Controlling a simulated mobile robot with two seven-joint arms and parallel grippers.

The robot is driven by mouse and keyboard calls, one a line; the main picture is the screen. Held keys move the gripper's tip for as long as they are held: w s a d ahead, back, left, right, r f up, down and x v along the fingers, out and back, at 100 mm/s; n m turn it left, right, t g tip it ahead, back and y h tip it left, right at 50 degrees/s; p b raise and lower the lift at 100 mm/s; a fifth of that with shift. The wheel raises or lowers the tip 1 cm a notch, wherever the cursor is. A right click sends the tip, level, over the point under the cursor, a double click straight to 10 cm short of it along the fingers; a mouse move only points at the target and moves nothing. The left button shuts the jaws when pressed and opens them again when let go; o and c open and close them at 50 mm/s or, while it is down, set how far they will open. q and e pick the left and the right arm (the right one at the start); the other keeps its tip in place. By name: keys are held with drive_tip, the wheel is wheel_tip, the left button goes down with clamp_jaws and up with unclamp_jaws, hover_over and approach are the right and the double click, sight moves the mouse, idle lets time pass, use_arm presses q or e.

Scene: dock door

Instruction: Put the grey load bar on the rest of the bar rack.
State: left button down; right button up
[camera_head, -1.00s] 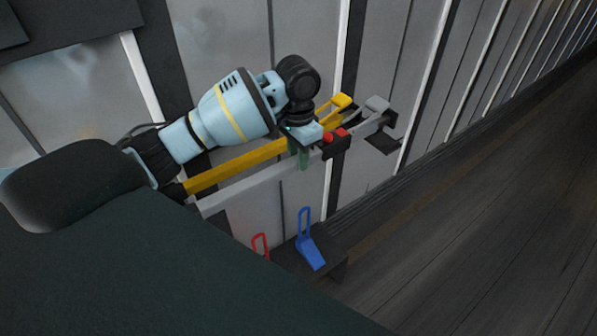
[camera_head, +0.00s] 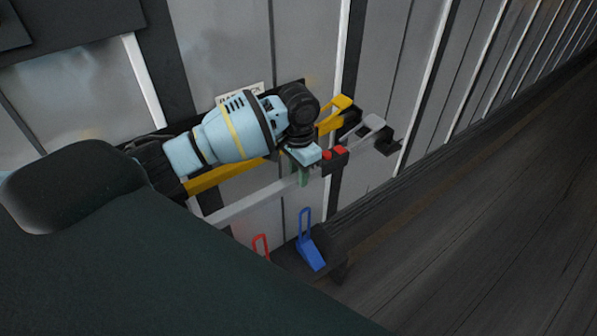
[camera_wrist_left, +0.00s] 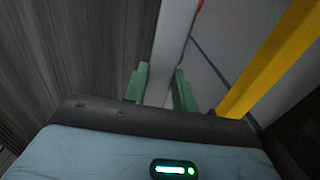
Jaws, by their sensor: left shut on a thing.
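The near end is hidden by my body. My right gripper is out of view.
A yellow bar (camera_head: 215,176) lies behind the grey bar, close to the wall; it also shows in the left wrist view (camera_wrist_left: 275,60). A blue bracket (camera_head: 309,250) and a red one (camera_head: 261,245) stand below. Wood floor (camera_head: 480,230) at right is clear.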

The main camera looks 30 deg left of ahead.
use_arm(q)
drive_tip(key=shift+w, duration=0.1)
drive_tip(key=c, duration=1.1)
unclamp_jaws()
drive_tip(key=shift+f, duration=0.15)
wheel_tip(320, 180, up, 12)
drive_tip(key=shift+r, duration=0.2)
